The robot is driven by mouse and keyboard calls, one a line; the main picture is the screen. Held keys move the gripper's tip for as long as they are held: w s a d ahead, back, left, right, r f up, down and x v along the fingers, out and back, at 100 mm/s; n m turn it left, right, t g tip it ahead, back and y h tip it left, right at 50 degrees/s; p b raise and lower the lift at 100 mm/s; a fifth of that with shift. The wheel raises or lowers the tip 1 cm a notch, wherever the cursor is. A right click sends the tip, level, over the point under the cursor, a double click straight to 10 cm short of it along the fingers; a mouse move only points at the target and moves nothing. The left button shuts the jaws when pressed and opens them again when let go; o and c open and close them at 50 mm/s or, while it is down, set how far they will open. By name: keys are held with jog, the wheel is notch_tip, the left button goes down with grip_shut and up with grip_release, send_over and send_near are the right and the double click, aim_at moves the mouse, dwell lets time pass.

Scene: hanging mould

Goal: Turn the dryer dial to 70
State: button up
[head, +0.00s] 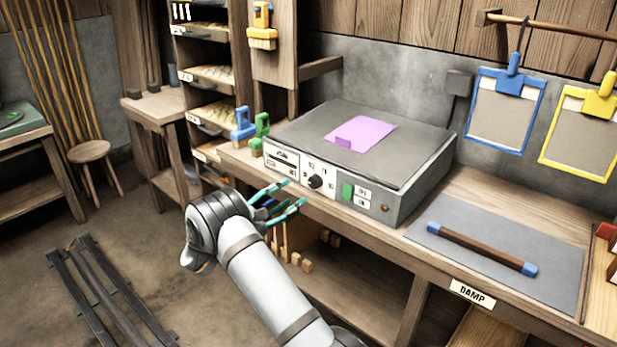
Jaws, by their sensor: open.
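The dryer (410,190) is a grey flat-topped box on the wooden bench. Its black dial (315,182) sits on a white scale plate on the front face; the scale figures are too small to read surely, and so is the pointer's setting. A green switch (347,191) is right of the dial. My gripper (295,193) is in front of the dryer's front face, just left of and slightly below the dial in the picture. Its teal fingers are spread apart with nothing between them, and they appear clear of the dial.
A purple sheet (362,134) lies on the dryer top. Blue and green clamps (252,130) stand at its left. A dark roller with blue ends (480,249) lies on a grey mat at right. Framed sheets (505,108) hang from a rail. Wooden pieces sit on the shelf below.

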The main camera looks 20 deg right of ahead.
aim_at(312, 183)
jog(key=x, duration=0.9)
jog(key=shift+f, duration=0.1)
jog(key=shift+c, duration=0.3)
jog(key=c, duration=1.1)
jog(key=shift+o, duration=0.2)
jog(key=shift+m, duration=0.3)
